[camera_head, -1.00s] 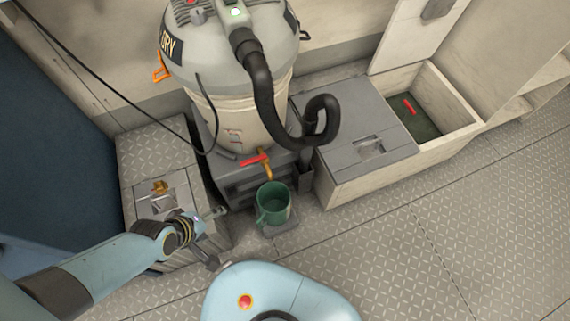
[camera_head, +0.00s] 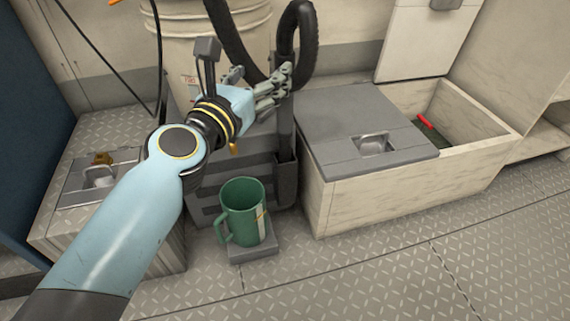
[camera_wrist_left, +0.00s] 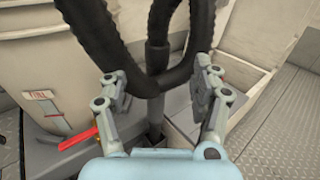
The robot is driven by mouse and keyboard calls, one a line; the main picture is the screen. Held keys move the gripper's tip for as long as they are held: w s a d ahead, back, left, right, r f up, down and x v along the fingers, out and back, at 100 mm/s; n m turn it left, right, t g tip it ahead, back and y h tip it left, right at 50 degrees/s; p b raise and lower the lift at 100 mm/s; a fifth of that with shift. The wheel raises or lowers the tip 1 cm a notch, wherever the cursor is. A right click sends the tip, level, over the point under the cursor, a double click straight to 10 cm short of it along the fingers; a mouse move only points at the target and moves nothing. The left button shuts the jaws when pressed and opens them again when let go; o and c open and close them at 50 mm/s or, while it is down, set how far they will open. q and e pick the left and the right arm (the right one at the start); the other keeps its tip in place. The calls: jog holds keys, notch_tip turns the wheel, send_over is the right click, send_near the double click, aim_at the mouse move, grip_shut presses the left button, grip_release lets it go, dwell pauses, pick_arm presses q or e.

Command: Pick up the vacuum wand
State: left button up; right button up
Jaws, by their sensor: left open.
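The vacuum wand (camera_head: 286,128) is a dark upright tube standing in a dark holder (camera_head: 286,182) beside the vacuum. A black ribbed hose (camera_head: 305,40) loops above it. My left gripper (camera_head: 263,80) is open, close to the wand's upper part and to its left in the head view. In the left wrist view the wand (camera_wrist_left: 155,116) shows between and beyond the two open fingers (camera_wrist_left: 157,88), with the hose at its top. I cannot tell whether a finger touches it. My right gripper is not in view.
A green jug (camera_head: 243,212) stands on a small grey plate below my left arm. A cream vacuum drum (camera_head: 180,50) is behind. A pale bin with a grey lid (camera_head: 355,115) stands right of the wand. A red handle (camera_wrist_left: 78,139) is left of the fingers.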

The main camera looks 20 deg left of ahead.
pick_arm(q)
jog(key=w+f, duration=0.2)
jog(key=w, duration=0.9)
jog(key=shift+d+f, duration=0.25)
jog(key=shift+f, duration=0.1)
jog(key=c, duration=1.3)
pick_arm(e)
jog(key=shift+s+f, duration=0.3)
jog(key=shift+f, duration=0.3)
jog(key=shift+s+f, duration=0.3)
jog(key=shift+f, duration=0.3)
pick_arm(q)
jog(key=shift+w+r, duration=0.1)
